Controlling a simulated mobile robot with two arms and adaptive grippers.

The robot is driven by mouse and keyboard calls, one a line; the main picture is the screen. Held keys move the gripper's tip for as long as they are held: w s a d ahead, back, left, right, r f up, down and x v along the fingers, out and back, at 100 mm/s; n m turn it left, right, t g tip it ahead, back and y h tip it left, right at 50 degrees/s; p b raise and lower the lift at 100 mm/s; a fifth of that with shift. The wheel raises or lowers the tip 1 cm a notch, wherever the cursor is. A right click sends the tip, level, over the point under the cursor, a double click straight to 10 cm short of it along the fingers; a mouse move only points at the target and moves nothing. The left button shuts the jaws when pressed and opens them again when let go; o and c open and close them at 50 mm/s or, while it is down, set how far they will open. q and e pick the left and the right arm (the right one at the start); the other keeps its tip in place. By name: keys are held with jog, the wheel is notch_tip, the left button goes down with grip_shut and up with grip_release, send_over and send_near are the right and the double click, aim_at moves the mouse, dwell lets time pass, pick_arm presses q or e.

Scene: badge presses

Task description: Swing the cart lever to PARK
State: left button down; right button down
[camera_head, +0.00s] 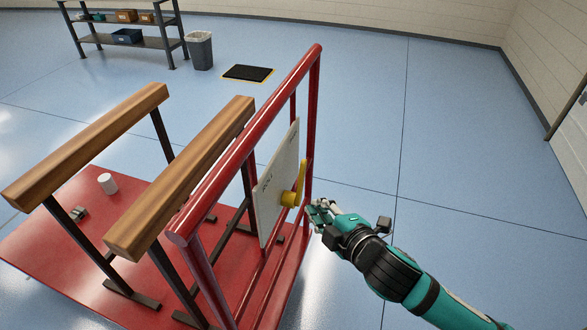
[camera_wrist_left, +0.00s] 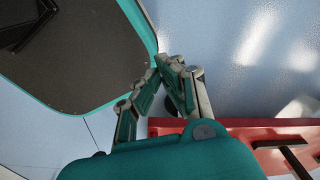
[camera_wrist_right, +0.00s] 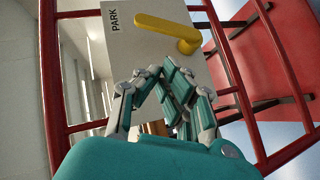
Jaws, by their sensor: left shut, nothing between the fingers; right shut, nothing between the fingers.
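The yellow cart lever (camera_head: 301,180) is on a pale plate (camera_head: 274,195) on the red cart frame. In the head view its arm points up from its round hub. In the right wrist view the lever (camera_wrist_right: 160,26) has its free end beside the word PARK (camera_wrist_right: 115,19) on the plate. My right gripper (camera_head: 318,212) is shut and empty, just right of and below the hub. In the right wrist view its fingertips (camera_wrist_right: 160,72) appear apart from the lever. My left gripper (camera_wrist_left: 163,70) is shut and empty, outside the head view.
The cart has a red deck (camera_head: 40,240), two wooden-topped rails (camera_head: 90,140) and a red tube frame (camera_head: 250,135). A white cylinder (camera_head: 107,184) stands on the deck. A shelf (camera_head: 120,40), grey bin (camera_head: 199,50) and black mat (camera_head: 248,73) are far back. Floor at right is clear.

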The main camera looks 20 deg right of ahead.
aim_at(303, 171)
jog(key=shift+n+t, duration=0.3)
jog(key=shift+n, duration=0.1)
jog(key=shift+w+d+r+p+x, duration=0.25)
jog(key=shift+p+x, duration=0.3)
jog(key=shift+x, duration=1.35)
jog(key=shift+d+r+p+x, duration=0.2)
jog(key=shift+r+p+x, duration=0.25)
jog(key=shift+x, duration=1.45)
jog(key=shift+w+d+r+p+x, duration=0.2)
jog(key=shift+p+x, duration=0.4)
jog(key=shift+x, duration=1.3)
jog(key=shift+w+d+r+p, duration=0.2)
jog(key=shift+w+d+p, duration=0.3)
jog(key=shift+w+p, duration=0.15)
jog(key=shift+w+d+f, duration=0.2)
jog(key=shift+w+f, duration=0.05)
jog(key=shift+w, duration=0.05)
jog(key=shift+r, duration=0.1)
